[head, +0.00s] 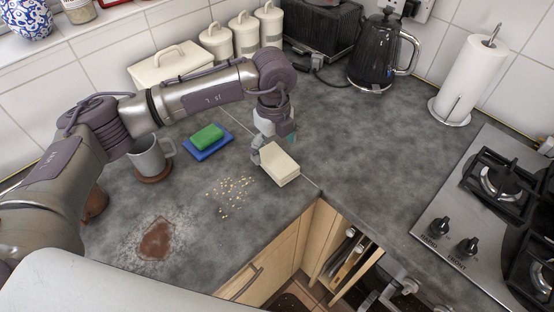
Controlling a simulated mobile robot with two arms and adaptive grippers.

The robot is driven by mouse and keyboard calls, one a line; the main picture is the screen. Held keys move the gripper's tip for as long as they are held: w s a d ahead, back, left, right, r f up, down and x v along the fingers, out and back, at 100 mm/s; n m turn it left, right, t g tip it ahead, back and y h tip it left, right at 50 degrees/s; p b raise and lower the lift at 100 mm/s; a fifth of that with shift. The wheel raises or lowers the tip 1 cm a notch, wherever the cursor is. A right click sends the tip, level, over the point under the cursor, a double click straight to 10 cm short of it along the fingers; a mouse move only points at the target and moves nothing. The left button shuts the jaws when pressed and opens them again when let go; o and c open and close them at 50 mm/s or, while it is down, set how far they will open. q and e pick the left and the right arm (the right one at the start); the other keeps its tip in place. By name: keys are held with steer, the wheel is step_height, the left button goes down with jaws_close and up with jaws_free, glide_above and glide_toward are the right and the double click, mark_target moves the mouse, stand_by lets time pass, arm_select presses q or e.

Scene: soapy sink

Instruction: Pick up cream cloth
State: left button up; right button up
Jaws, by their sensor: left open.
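The cream cloth (281,164) is a pale, thick folded block lying on the grey worktop near its inner corner. My left gripper (266,150) points down at the cloth's upper left end. It is open, with a finger beside the cloth's left edge; part of the gripper hides behind the cloth, and I cannot tell whether it touches. My right gripper is not in the head view.
A kettle (378,55) and hob (440,210) stand right. Worktop right of the gripper is clear.

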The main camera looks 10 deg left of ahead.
mark_target(277, 159)
arm_select(q)
steer(key=shift+f+p, duration=0.3)
steer(key=shift+f, duration=0.05)
steer(key=f, duration=0.1)
steer(key=f+p, duration=0.1)
steer(key=f, duration=0.1)
steer(key=shift+w+d+f, duration=0.2)
steer(key=shift+d+f, duration=0.1)
steer(key=shift+f, duration=0.45)
steer(key=c, duration=1.2)
steer(key=shift+r, duration=0.15)
